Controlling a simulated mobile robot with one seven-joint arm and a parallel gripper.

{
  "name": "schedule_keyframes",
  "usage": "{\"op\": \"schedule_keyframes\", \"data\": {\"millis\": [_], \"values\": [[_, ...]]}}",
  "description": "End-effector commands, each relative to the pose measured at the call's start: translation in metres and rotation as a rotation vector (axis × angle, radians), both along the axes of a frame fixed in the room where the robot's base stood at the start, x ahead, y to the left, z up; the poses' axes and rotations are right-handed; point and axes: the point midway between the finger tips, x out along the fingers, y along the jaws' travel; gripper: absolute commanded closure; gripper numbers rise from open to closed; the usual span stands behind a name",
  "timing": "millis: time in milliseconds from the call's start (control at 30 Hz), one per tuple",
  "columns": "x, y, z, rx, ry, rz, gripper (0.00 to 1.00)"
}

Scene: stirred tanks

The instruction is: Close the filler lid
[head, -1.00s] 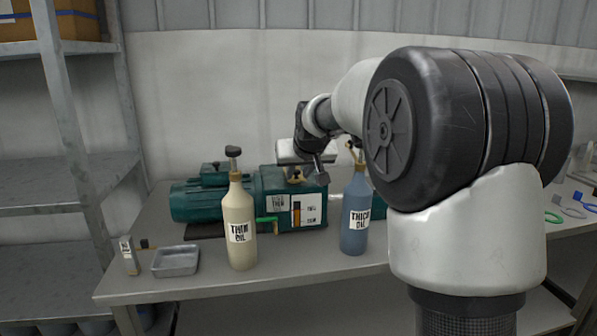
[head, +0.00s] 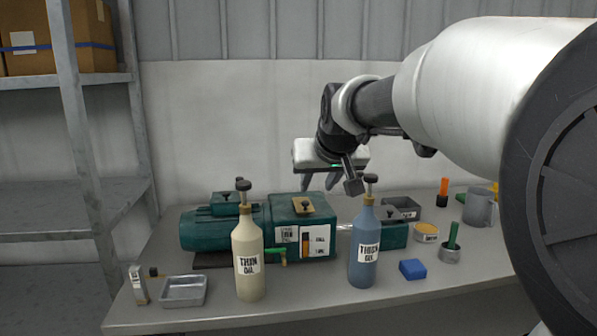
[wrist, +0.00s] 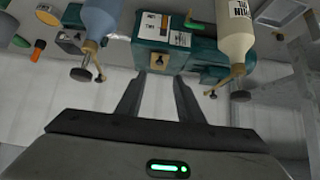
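The filler lid (head: 308,206) is a brass-coloured plate with a small black knob. It appears to lie flat on top of the green pump housing (head: 262,219). The lid also shows in the wrist view (wrist: 158,62), ahead of and between my fingertips. My gripper (head: 318,186) is above the housing, pointing down, with a visible gap to the lid. In the wrist view its two fingers (wrist: 157,82) are apart with nothing between them. The filler opening is not visible.
A THIN OIL bottle (head: 247,262) and a blue THICK OIL bottle (head: 364,255) stand in front of the pump. A metal tray (head: 184,291) is at the left, a blue block (head: 412,269) at the right. A grey mug (head: 480,208) stands further right.

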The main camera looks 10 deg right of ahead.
Motion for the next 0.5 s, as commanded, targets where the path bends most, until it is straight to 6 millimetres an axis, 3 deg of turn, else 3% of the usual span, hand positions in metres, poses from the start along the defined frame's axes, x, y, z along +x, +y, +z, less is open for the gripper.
{"op": "schedule_keyframes", "data": {"millis": [200, 500], "values": [[-0.016, 0.0, 0.016, 0.0, -0.004, 0.0, 0.66], [-0.017, 0.0, 0.018, 0.0, -0.004, 0.0, 0.66]]}}
